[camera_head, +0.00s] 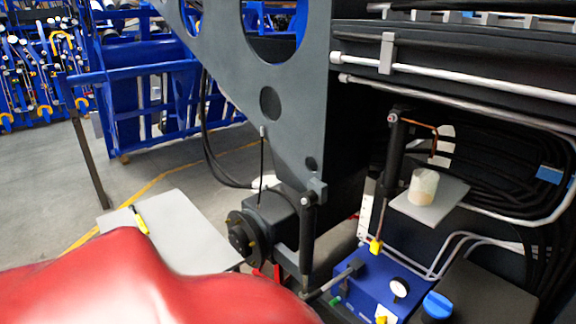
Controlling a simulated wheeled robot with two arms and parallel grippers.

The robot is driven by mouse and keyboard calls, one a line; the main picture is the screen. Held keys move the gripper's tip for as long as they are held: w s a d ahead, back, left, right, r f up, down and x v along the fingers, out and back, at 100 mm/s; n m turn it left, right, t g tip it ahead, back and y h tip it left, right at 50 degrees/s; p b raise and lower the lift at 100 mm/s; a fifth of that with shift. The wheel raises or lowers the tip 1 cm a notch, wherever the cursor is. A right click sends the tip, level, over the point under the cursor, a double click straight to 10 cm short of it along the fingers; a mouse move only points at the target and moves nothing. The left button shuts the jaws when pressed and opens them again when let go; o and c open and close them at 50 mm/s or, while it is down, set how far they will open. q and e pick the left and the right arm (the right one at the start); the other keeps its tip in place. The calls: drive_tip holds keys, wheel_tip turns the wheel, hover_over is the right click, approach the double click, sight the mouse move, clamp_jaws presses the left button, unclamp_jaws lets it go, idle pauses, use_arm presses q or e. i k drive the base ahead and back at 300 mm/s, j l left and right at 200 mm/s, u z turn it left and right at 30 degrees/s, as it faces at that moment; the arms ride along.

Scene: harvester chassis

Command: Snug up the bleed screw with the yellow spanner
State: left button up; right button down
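A slim yellow tool (138,220) with a dark end, which may be the yellow spanner, lies on a light grey tabletop (184,222) at the left. Its jaw shape is too small to make out. I cannot pick out the bleed screw for certain among the hydraulic parts. A dark upright cylinder (394,160) with a pale rod stands at right of centre, and a yellow fitting (376,246) sits at the rod's foot. Neither of my grippers is in view.
A blue box (362,285) with a white round gauge (399,288) stands at lower right. A cream pot (423,186) sits on a grey shelf (437,203). Black hoses (490,165) crowd the right. A large grey plate (270,104) rises centrally. Smooth red fills the lower left.

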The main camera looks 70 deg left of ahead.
sight(142, 224)
drive_tip(key=u, duration=3.15)
drive_tip(key=z, duration=1.7)
drive_tip(key=u, duration=1.7)
drive_tip(key=i+j+z, duration=0.2)
drive_tip(key=i+j, duration=0.25)
drive_tip(key=j, duration=0.15)
